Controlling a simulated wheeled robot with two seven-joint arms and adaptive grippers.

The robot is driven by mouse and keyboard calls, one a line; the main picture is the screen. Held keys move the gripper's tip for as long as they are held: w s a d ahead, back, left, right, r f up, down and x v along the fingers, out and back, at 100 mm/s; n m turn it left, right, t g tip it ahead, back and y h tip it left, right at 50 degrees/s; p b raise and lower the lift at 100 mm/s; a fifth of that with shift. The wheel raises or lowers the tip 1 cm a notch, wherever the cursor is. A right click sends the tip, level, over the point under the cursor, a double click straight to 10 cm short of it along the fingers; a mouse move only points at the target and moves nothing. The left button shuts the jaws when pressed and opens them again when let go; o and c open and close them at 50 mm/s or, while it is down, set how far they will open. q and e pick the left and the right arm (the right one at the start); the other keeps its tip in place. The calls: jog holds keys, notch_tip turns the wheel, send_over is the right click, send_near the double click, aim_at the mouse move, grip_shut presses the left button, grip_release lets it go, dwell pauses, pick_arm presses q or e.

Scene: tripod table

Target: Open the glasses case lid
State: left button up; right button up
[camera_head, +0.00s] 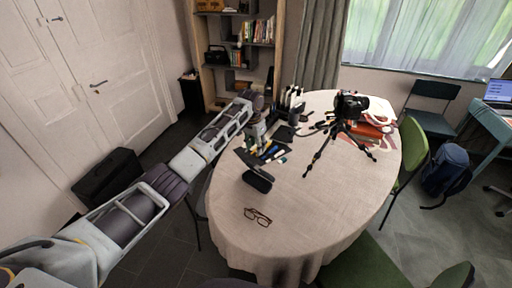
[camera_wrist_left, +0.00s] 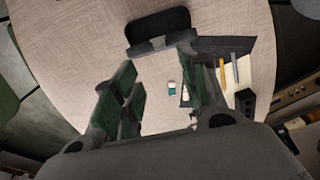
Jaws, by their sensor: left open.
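The dark glasses case (camera_head: 258,181) lies on the cloth-covered table, near its left edge. In the left wrist view the case (camera_wrist_left: 158,24) is at the top, just beyond the fingertips, with a rounded dark panel and a narrower strip along its near side. I cannot tell for sure how far its lid is raised. My left gripper (camera_head: 256,143) is above the table, behind the case in the head view. In the left wrist view its green-padded fingers (camera_wrist_left: 158,72) are apart, with nothing held between them. My right gripper is not in view.
Eyeglasses (camera_head: 257,216) lie near the table's front edge. A camera on a tripod (camera_head: 345,120) stands at the right. The table's front middle is clear. A small teal-and-white item (camera_wrist_left: 172,88) lies below the fingers.

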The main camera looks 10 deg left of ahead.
pick_arm(q)
jog(key=shift+c, duration=0.4)
